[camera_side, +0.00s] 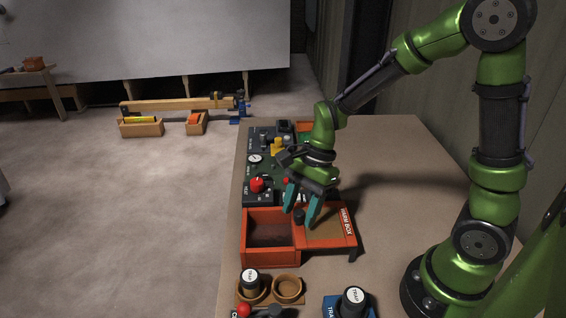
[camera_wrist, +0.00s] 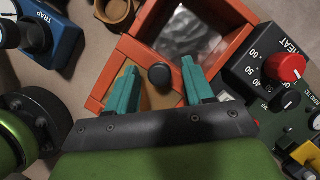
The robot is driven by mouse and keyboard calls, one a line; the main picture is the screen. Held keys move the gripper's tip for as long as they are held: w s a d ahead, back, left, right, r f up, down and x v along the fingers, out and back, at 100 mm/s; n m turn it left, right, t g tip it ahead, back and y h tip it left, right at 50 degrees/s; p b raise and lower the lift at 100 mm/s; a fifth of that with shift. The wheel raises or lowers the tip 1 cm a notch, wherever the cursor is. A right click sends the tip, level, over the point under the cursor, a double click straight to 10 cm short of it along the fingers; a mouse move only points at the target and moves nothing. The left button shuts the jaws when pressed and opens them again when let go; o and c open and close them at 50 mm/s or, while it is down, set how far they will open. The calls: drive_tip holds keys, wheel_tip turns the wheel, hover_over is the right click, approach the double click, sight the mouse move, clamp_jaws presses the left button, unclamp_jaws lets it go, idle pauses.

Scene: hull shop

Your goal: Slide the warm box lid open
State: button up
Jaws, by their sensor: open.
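The warm box (camera_side: 270,257) is an orange-red box near the front of the table, its left part open and showing a dark inside. Its tan lid (camera_side: 325,228) lies over the right part, beside the label "WARM BOX". In the wrist view the open part shows a shiny grey inside, and the lid (camera_wrist: 135,72) carries a round black knob (camera_wrist: 160,76). My gripper (camera_side: 300,216) is open above the lid. In the wrist view its teal fingers (camera_wrist: 158,82) stand on either side of the knob; I cannot tell whether they touch it.
A control panel with a red heat knob (camera_wrist: 285,67) and gauge (camera_side: 255,160) stands behind the box.

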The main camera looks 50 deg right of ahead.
drive_tip(key=v, duration=1.7)
drive_tip(key=shift+f, duration=0.15)
drive_tip(key=s+a+n+t+h, duration=0.2)
drive_tip(key=s+n+t, duration=0.5)
drive_tip(key=n, duration=0.7)
drive_tip(key=shift+s+a+r, duration=0.2)
drive_tip(key=shift+s+r, duration=0.05)
drive_tip(key=shift+s, duration=0.1)
